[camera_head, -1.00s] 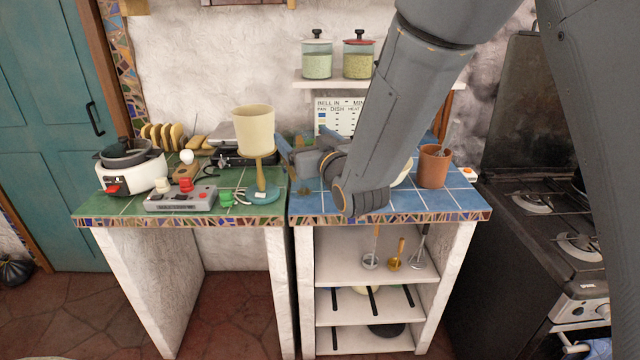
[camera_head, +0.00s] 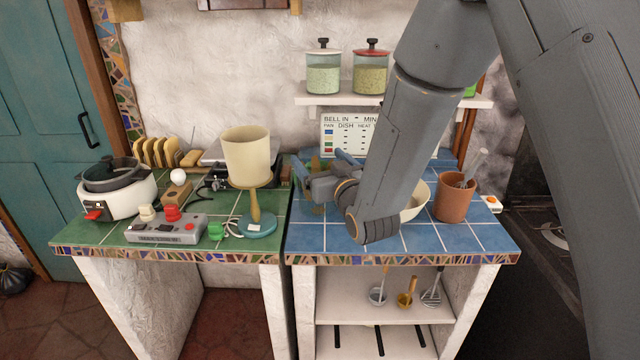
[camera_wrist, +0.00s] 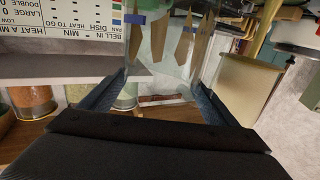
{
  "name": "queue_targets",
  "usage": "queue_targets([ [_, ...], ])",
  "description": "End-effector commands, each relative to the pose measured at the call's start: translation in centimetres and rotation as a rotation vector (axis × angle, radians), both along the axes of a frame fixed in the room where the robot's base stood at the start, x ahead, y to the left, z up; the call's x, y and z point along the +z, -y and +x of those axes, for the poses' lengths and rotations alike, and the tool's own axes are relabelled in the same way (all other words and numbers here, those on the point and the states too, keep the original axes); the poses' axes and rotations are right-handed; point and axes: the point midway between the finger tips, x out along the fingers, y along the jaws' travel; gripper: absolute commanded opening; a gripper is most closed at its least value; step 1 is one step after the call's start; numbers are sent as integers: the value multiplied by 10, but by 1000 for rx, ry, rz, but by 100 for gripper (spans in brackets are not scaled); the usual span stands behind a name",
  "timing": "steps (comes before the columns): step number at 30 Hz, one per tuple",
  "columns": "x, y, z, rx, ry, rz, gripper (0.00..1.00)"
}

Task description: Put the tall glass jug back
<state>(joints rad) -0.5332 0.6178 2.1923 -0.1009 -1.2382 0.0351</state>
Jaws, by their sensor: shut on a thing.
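My gripper (camera_head: 322,168) is at the back of the counter, near the join of the green and blue tiles. In the wrist view my gripper (camera_wrist: 162,92) has a finger on each side of the clear glass jug (camera_wrist: 160,62) and is shut on it. Tan shapes show through or inside the glass; I cannot tell which. In the head view the jug is mostly hidden by the gripper and hard to make out. I cannot tell whether its base touches the counter.
A cream-shaded lamp (camera_head: 247,157) stands close on the left. A terracotta pot (camera_head: 455,198) and a pale bowl (camera_head: 414,203) are on the right. A sign (camera_head: 347,135) stands behind, under a shelf (camera_head: 330,101) with lidded jars. Blue tiles at the front are clear.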

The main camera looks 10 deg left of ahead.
Motion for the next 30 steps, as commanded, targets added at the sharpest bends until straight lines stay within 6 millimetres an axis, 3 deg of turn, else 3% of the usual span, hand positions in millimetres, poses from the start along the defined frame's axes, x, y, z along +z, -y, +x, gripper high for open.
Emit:
queue_targets([
  [18, -53, 0, 0, 0, 1, 0, 42],
  [30, -57, 0, 0, 0, 3, 1, 42],
])
